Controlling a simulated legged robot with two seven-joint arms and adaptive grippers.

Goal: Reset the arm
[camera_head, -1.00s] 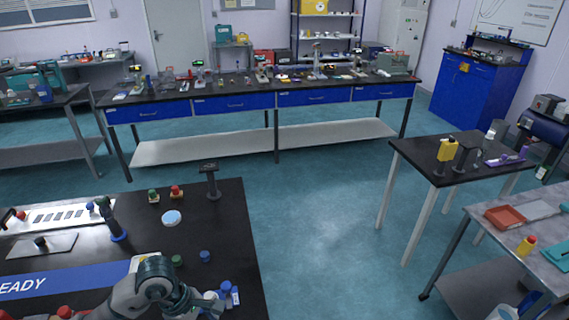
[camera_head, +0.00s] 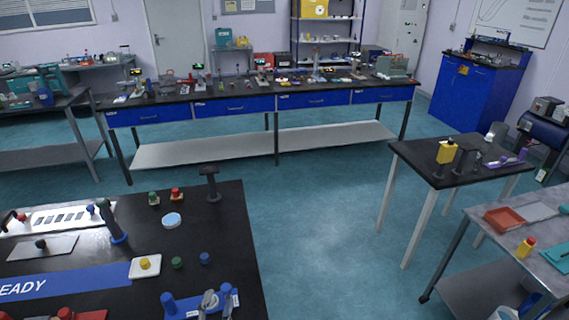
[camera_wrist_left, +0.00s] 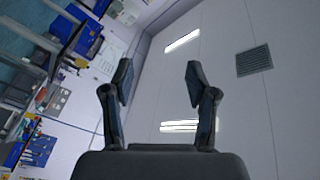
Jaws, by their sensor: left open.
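The rest of my left arm is out of the head view. My right gripper is not in view.
The black table (camera_head: 225,235) carries a white block with a yellow knob (camera_head: 145,267), green and blue knobs, a dark stand (camera_head: 211,184) and a blue holder (camera_head: 182,309). A long blue-drawered bench (camera_head: 235,105) stands behind. Open floor (camera_head: 320,220) lies to the right.

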